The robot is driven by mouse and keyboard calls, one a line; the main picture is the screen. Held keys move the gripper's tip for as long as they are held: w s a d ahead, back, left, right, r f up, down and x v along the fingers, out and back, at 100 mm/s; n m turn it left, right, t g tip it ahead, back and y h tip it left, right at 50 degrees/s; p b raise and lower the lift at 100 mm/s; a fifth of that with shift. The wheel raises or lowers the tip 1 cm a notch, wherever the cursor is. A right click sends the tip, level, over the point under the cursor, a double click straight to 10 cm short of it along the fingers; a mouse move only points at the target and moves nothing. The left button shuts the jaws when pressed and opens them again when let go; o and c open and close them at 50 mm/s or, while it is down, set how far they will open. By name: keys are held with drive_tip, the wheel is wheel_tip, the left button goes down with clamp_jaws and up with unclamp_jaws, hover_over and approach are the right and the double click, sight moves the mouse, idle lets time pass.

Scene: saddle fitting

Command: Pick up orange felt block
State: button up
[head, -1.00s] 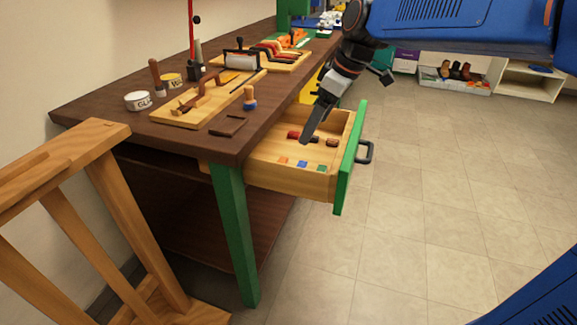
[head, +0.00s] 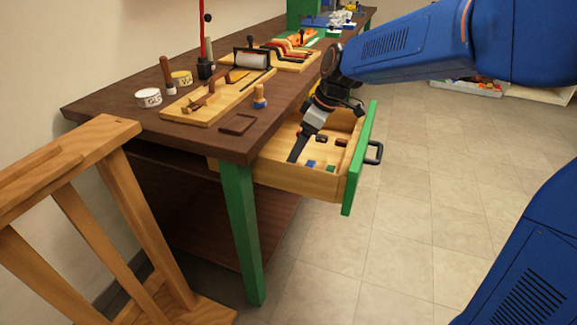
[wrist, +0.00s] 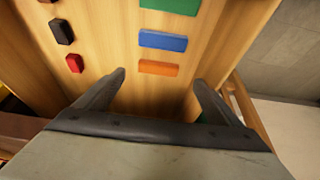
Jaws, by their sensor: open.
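The orange felt block (wrist: 158,68) lies flat on the drawer floor in the wrist view. It sits between and just ahead of the two fingertips of my gripper (wrist: 158,78), and the fingers do not touch it. In the head view my gripper (head: 294,158) reaches down into the open drawer, and the arm hides the orange block there. My gripper is open and empty. A blue block (wrist: 163,40) lies just beyond the orange one, and a green block (wrist: 170,6) lies beyond that.
Black and red pieces (wrist: 74,63) lie left of the felt blocks. The open drawer (head: 300,178) has a green front (head: 357,165). The workbench top (head: 130,120) holds tools, boards and tins. A wooden stand (head: 120,180) is at the left.

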drive_tip(key=shift+x, duration=3.2)
drive_tip(key=shift+w+a+r, duration=0.1)
drive_tip(key=shift+w, duration=0.05)
drive_tip(key=c, duration=1.1)
